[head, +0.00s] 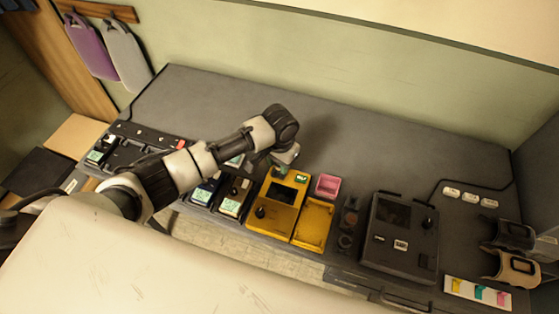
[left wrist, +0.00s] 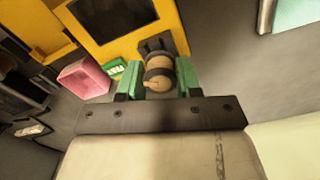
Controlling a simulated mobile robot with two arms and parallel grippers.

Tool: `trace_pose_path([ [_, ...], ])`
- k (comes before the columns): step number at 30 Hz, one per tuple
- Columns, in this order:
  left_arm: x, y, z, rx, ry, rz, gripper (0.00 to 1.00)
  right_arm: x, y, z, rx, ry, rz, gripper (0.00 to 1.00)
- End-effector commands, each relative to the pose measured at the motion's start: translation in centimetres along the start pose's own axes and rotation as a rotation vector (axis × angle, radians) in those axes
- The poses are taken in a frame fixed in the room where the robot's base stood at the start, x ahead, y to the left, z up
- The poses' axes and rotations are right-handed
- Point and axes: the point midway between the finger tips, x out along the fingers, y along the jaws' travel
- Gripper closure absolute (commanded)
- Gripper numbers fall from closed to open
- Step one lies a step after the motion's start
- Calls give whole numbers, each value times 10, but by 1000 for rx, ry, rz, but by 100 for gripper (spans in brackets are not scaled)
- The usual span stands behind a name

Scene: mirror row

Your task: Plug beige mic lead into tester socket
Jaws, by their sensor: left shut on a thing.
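The yellow tester (head: 281,196) with a dark screen stands near the middle of the bench; its yellow face and screen fill the top of the left wrist view (left wrist: 165,35). My left gripper (head: 284,157) is over the tester's back edge. In the left wrist view its green fingers (left wrist: 158,78) are shut on the beige mic lead's plug (left wrist: 157,73), a round beige body with a dark band. A black fitting (left wrist: 153,46) lies directly beyond the plug, at the tester's edge. I cannot tell whether the plug is in a socket. My right gripper is not in view.
A pink tray (head: 327,185) and an open yellow tray (head: 313,222) sit right of the tester. Black boxes with pale labels (head: 232,200) stand on its left. A large dark unit (head: 400,236) is farther right. The back of the grey bench (head: 370,150) is clear.

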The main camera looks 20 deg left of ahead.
Motion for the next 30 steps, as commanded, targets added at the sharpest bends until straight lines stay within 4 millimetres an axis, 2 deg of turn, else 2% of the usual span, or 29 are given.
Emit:
trace_pose_path([
  [18, 10, 0, 0, 0, -1, 0, 92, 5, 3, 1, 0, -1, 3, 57],
  [19, 9, 0, 0, 0, -1, 0, 61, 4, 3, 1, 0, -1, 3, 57],
  [24, 9, 0, 0, 0, -1, 0, 36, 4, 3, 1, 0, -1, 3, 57],
  [30, 9, 0, 0, 0, -1, 0, 36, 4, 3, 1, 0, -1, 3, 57],
])
